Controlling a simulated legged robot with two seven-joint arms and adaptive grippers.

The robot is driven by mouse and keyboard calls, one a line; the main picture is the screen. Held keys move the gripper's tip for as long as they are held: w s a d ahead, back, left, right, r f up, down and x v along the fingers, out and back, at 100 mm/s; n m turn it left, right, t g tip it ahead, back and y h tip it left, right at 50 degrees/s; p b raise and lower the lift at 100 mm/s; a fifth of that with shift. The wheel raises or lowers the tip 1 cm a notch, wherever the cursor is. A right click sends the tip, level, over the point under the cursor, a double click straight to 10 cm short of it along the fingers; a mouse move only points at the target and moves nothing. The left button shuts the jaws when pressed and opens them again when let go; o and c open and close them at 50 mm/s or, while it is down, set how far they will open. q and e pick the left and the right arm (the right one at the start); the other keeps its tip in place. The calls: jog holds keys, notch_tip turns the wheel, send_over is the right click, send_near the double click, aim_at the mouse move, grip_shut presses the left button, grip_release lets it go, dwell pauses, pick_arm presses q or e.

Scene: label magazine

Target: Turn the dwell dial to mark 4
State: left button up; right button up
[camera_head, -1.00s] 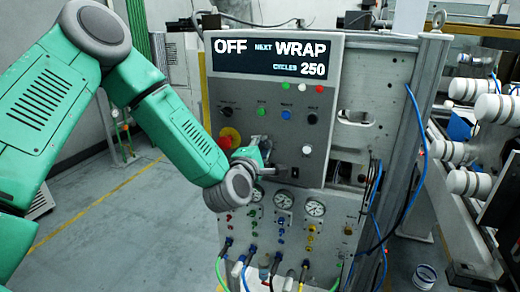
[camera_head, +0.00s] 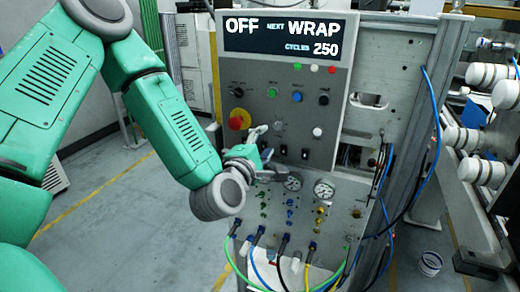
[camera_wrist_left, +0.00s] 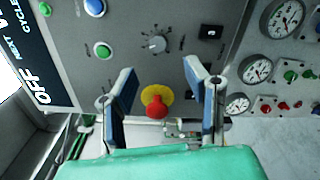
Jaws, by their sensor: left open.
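The dwell dial appears to be the small grey knob (camera_wrist_left: 155,44) with marks around it on the panel in the wrist view. Its marks are too small to read, and so is its pointer's setting. In the head view it is a tiny spot (camera_head: 278,125) just right of the gripper. My left gripper (camera_head: 265,152) is in front of the panel's lower left part. Its two fingers (camera_wrist_left: 160,72) are spread and empty in the wrist view, with the dial beyond their tips and not touched. My right gripper is not in view.
A red stop button (camera_wrist_left: 156,104) on a yellow base sits beside the dial. Green (camera_wrist_left: 103,50) and blue (camera_wrist_left: 94,8) buttons are nearby. Pressure gauges (camera_head: 323,190) and hoses (camera_head: 265,265) are below. The display (camera_head: 285,36) reads OFF, NEXT WRAP, CYCLES 250.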

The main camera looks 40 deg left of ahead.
aim_at(276, 127)
pick_arm(q)
jog(key=s+d+m+p, duration=0.2)
jog(key=s+m+p, duration=0.35)
jog(key=m, duration=0.45)
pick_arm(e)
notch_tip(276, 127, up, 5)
pick_arm(q)
jog(key=b+x, duration=0.3)
jog(key=x, duration=0.1)
jog(key=b+x, duration=0.3)
jog(key=x, duration=0.1)
jog(key=a+b+x, duration=0.1)
jog(key=b+x, duration=0.2)
jog(key=x, duration=0.1)
jog(key=shift+w+a, duration=0.1)
jog(key=shift+w, duration=0.55)
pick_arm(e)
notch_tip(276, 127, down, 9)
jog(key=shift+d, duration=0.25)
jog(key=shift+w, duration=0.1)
